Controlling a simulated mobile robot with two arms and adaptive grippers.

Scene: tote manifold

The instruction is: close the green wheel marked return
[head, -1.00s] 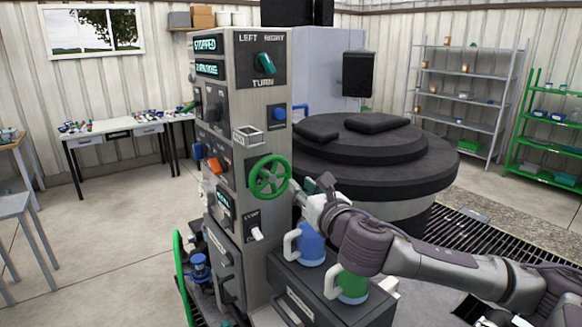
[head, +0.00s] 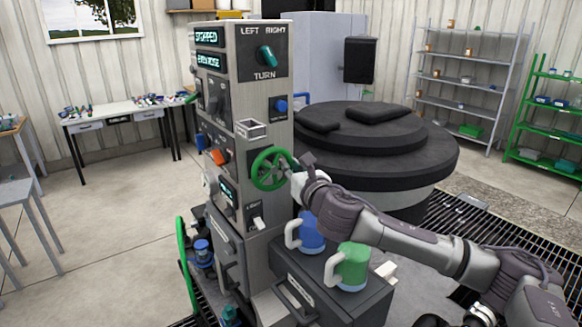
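A green spoked wheel (head: 271,168) is mounted on the grey control column (head: 265,95), facing the front. No mark reading return is legible on it. A larger green ring (head: 183,262), seen nearly edge-on, stands low at the left of the column; no mark shows on it either. My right gripper (head: 297,172) is at the right side of the mounted wheel, with its fingers at or very near the rim. I cannot tell whether they touch or grip it.
A blue mug (head: 311,236) and a green mug (head: 350,266) stand on a dark cabinet (head: 345,303) below my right arm. A round black stepped machine (head: 425,150) is behind it. Knobs and switches cover the column. The floor at left is open.

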